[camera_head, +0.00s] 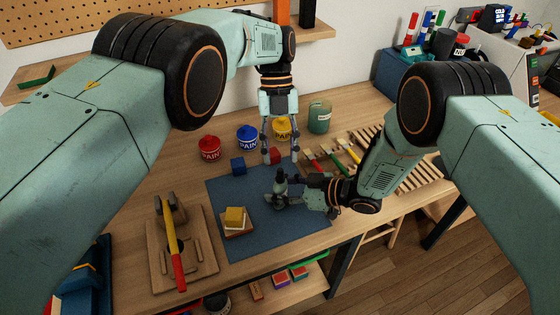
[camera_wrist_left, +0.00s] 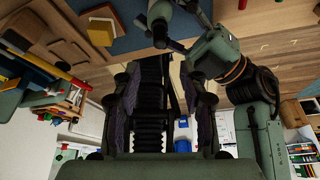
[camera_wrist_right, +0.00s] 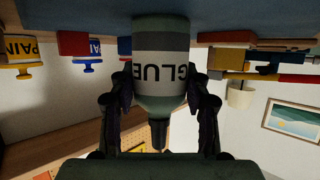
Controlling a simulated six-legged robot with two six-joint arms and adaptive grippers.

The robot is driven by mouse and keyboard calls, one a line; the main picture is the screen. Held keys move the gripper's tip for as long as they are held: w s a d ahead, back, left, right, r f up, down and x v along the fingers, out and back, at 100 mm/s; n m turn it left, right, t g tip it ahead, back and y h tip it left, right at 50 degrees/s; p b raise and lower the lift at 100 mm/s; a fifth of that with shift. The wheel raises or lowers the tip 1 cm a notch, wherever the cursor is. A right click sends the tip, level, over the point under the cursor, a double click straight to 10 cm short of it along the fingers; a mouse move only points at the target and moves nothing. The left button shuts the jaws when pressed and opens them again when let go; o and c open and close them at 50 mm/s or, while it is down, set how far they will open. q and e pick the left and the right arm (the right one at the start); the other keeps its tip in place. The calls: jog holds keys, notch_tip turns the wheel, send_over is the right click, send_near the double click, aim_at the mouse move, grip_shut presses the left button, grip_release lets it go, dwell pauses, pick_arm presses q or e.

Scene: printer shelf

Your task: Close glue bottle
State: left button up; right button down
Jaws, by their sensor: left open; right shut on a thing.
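The glue bottle (camera_wrist_right: 165,70) fills the middle of the right wrist view, its GLUE label upside down there and its dark nozzle (camera_wrist_right: 159,133) pointing down the picture. In the head view the bottle (camera_head: 281,186) is upright over the blue mat. My right gripper (camera_head: 288,197) is shut around it from the right side. My left gripper (camera_head: 280,158) points down, open and empty, just behind and above the bottle; its fingers also show spread in the left wrist view (camera_wrist_left: 163,82). I cannot make out a separate cap.
A red block (camera_head: 274,155) and a blue block (camera_head: 238,165) are near the mat's (camera_head: 270,235) far edge. Paint cans (camera_head: 246,138) and a green jar (camera_head: 320,117) stand behind. Tools lie on a slatted rack at right. A yellow block stack (camera_head: 235,217) stands on the mat's left.

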pick_arm(q)
jog(key=shift+r, duration=2.4)
pick_arm(e)
jog(key=c, duration=0.6)
grip_release()
jog(key=shift+o, duration=0.2)
jog(key=shift+d, duration=0.1)
jog(key=v, duration=1.1)
jog(key=shift+s+d+r, duration=0.15)
jog(key=shift+s+d, duration=0.05)
jog(key=shift+d, duration=0.1)
